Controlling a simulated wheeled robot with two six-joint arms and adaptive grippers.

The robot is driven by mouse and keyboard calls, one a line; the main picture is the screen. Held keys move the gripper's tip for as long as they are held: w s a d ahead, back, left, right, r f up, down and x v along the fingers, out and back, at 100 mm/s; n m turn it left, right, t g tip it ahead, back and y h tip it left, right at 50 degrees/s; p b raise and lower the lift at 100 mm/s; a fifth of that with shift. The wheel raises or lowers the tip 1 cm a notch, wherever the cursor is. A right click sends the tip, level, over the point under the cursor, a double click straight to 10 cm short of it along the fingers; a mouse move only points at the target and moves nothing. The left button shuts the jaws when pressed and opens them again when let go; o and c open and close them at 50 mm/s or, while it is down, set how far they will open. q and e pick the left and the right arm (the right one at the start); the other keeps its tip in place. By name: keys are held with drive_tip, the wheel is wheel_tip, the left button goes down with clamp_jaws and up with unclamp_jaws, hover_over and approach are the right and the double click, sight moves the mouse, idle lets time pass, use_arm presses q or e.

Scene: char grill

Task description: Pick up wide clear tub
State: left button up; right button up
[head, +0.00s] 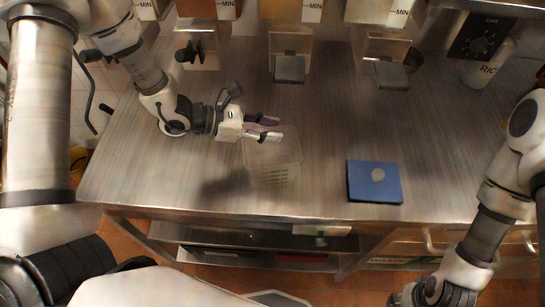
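The wide clear tub (279,171) stands on the steel counter, left of the middle and near the front edge. It is see-through and its outline is faint. My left gripper (279,129) is at the tub's far side, around rim height in the picture. Its two fingers point right and are apart, with a small gap between them. I cannot tell whether a finger touches the tub. My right arm comes down at the lower right, and its gripper end (412,298) is low in front of the counter, partly cut off by the frame.
A blue square pad (362,188) with a pale round spot lies right of the tub. Dispensers marked MIN line the back, with grey blocks (289,69) below them. The counter's middle is clear.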

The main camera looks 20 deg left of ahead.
use_arm(q)
drive_tip(key=shift+s, duration=0.1)
drive_tip(key=shift+s+a+r, duration=0.1)
drive_tip(key=shift+a, duration=0.05)
clamp_jaws()
